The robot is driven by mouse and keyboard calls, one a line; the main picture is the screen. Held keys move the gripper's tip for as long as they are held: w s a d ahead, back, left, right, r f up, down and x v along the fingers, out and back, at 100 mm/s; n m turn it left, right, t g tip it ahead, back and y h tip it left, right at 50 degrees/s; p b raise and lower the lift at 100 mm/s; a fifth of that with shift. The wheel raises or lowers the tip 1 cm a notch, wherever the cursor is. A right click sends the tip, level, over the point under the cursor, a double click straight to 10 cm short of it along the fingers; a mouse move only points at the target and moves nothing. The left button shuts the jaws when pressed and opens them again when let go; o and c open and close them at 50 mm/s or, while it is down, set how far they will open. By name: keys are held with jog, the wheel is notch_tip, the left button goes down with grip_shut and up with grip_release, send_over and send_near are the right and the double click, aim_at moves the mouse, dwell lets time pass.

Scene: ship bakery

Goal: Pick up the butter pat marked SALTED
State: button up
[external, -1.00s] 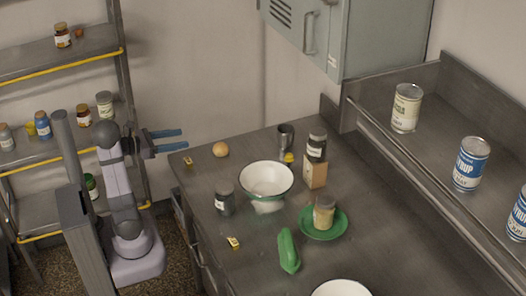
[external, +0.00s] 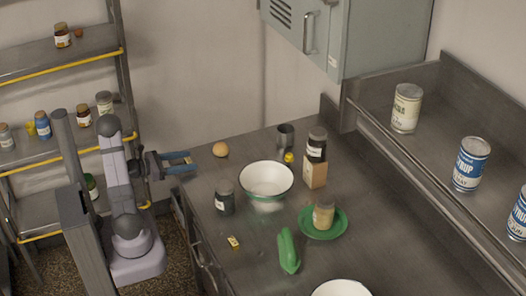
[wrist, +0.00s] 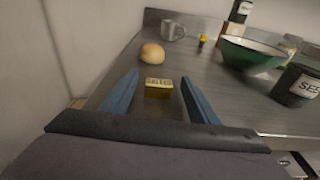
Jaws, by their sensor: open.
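The butter pat marked SALTED (wrist: 159,85) lies on the steel counter in the wrist view, a small yellow block with dark lettering. It sits between and slightly beyond the blue fingertips of my gripper (wrist: 158,88). My gripper is open and empty. In the external view my gripper (external: 180,162) is over the counter's left end and the pat there is hidden by it. A second small yellow pat (external: 233,242) lies nearer the front of the counter; its lettering is too small to read.
A bun (wrist: 152,53) sits just beyond the pat, with a metal cup (wrist: 173,31) farther back. A green-sided bowl (wrist: 250,54) and a dark jar (wrist: 296,85) stand to the right. A green plate (external: 322,232) holds a jar. The wall is at the left.

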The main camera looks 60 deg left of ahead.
aim_at(198, 162)
jog(key=shift+w+f+p, duration=0.2)
jog(key=shift+w+p, duration=0.15)
jog(key=shift+w, duration=0.95)
jog(key=shift+w+f+p, duration=0.15)
jog(key=shift+w+p, duration=0.15)
jog(key=shift+w, duration=1)
jog(key=shift+c, duration=0.6)
jog(key=c, duration=1)
